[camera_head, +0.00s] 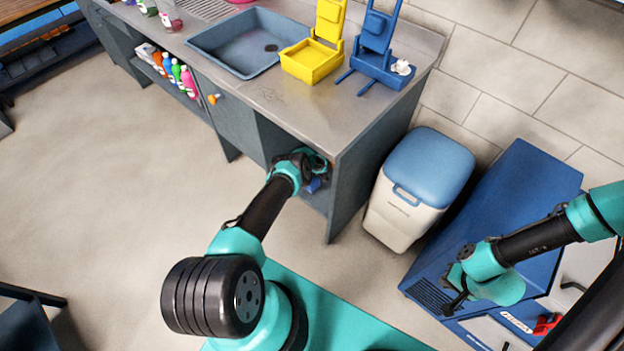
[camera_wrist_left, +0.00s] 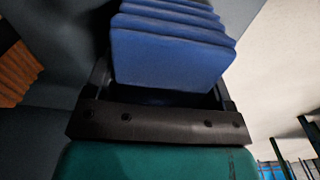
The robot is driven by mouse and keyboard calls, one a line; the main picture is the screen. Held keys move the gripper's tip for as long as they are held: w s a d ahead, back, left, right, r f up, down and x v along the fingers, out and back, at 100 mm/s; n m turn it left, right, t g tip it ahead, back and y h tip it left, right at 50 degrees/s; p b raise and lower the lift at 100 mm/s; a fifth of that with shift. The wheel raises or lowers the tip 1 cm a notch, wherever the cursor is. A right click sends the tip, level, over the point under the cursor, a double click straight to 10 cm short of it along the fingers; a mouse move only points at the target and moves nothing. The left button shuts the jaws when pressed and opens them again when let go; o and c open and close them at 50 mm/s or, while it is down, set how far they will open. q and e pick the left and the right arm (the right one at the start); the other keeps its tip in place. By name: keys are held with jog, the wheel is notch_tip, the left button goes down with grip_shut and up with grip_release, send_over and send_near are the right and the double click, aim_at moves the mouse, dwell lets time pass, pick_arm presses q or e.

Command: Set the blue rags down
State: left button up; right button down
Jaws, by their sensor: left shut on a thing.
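The blue rags (camera_wrist_left: 172,55) are a folded stack of several layers, held between the fingers of my left gripper (camera_wrist_left: 165,95) in the left wrist view. In the head view a small piece of the blue rags (camera_head: 314,185) shows by my left gripper (camera_head: 318,168), at the open bay under the counter's right end. The arm hides most of the stack there, and I cannot tell whether it touches a shelf. My right gripper (camera_head: 455,300) is over the blue cabinet at the right; its finger opening is unclear.
The grey counter (camera_head: 290,105) holds a sink (camera_head: 245,45), a yellow wringer (camera_head: 312,60) and a blue one (camera_head: 378,60). A white bin with a blue lid (camera_head: 428,165) stands right of the bay. Orange folded items (camera_wrist_left: 18,75) show left in the wrist view. Open floor lies left.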

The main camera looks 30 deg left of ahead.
pick_arm(q)
jog(key=shift+f, duration=0.1)
jog(key=o, duration=1.1)
